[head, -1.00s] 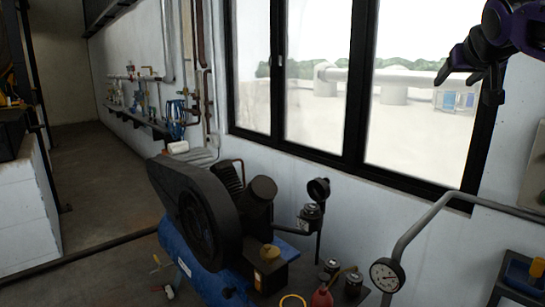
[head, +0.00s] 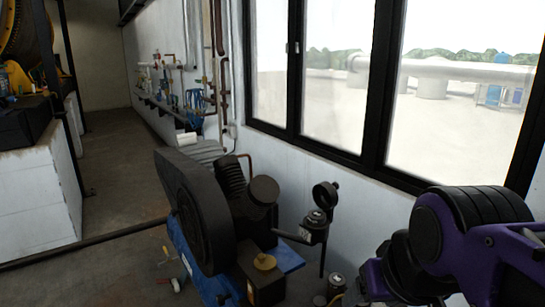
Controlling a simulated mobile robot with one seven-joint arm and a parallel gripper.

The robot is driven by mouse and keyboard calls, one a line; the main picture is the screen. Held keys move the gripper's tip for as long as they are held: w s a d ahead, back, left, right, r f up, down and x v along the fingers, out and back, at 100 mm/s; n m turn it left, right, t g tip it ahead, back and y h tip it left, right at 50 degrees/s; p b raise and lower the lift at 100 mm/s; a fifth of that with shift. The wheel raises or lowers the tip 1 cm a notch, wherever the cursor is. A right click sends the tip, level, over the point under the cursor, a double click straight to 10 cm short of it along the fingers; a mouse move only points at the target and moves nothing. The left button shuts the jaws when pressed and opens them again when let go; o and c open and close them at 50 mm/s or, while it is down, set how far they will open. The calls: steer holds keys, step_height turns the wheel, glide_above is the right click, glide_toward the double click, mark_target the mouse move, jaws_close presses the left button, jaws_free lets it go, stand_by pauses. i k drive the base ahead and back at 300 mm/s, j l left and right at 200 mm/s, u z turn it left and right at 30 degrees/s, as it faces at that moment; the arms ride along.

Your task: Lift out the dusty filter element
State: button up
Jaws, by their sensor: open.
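A belt-driven air compressor with a black belt guard (head: 195,210) and a blue tank (head: 196,268) stands below the windows. Its black round-topped cylinder (head: 263,190) sits right of the finned head (head: 230,182). A small dark round cup (head: 325,195) stands on a fitting to the right, against the wall. I cannot tell which part holds the dusty filter element, and no element is clearly visible. My purple and black arm fills the lower right, right of the compressor. My gripper's jaws do not show.
A white cylinder (head: 187,138) lies behind the compressor. A small canister (head: 336,284) stands at the bottom, left of my arm. Tools lie on the floor at left. A dark pipe (head: 85,246) crosses the floor. The aisle (head: 110,170) is clear.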

mark_target(316, 218)
steer(key=j+z, duration=0.2)
steer(key=j, duration=0.25)
steer(key=k+j+z, duration=0.15)
steer(key=j, duration=0.3)
steer(key=j+z, duration=0.15)
steer(key=z, duration=0.2)
steer(key=j+z, duration=0.2)
steer(key=z, duration=0.15)
steer(key=j+z, duration=0.15)
steer(key=z, duration=0.25)
steer(key=j+z, duration=0.15)
steer(key=j, duration=0.25)
steer(key=k+j+z, duration=0.2)
steer(key=j, duration=0.25)
steer(key=k+j, duration=0.1)
steer(key=j, duration=0.95)
steer(key=k+z, duration=0.05)
